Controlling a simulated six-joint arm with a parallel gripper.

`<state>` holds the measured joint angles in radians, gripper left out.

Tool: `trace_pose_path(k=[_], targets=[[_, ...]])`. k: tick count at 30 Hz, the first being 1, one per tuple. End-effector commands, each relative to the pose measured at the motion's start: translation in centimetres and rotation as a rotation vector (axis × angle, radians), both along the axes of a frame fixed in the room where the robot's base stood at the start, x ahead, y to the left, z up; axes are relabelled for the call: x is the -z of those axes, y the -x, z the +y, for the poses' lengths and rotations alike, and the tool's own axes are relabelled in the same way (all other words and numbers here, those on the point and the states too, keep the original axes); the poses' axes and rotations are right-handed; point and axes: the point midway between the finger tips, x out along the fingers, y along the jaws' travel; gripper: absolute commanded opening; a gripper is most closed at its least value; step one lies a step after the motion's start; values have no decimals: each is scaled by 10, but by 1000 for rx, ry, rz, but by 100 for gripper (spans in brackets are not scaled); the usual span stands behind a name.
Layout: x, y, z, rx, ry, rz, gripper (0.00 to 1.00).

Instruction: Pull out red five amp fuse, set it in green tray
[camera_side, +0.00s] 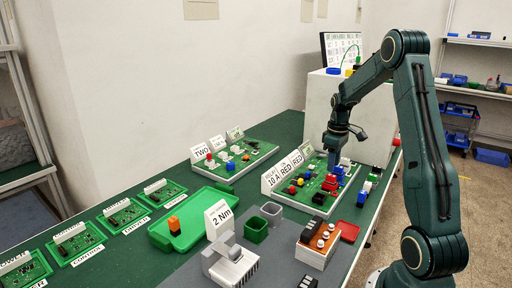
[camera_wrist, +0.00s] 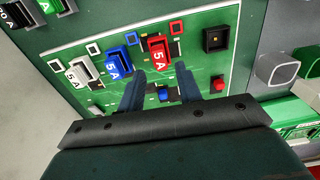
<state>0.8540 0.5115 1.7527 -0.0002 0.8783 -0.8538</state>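The red fuse (camera_wrist: 160,50) marked 5A stands in the green board (camera_wrist: 215,62) in the wrist view, beside a blue 5A fuse (camera_wrist: 118,63). My gripper (camera_wrist: 160,74) is open, its two dark fingers apart, just short of the red fuse in this view; nothing is between them. In the side view my gripper (camera_side: 332,162) points down over the board's far right part. I cannot single out the red fuse there among the crowded parts.
A white 5A fuse (camera_wrist: 82,72) and a black socket (camera_wrist: 215,40) are near the red fuse. White label cards (camera_side: 285,172) stand along the board's left edge. A green bin (camera_side: 256,230), a grey bin (camera_side: 271,211) and a 2 Nm card (camera_side: 219,217) stand between tray and board.

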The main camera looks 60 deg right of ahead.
Motion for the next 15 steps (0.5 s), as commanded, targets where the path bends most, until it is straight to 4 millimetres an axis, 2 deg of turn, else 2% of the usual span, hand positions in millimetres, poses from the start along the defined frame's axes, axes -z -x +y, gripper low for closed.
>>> trace_pose_path(k=[9, 15], targets=[[32, 0, 0, 0, -2, 1, 35], [44, 0, 0, 0, 0, 0, 35]])
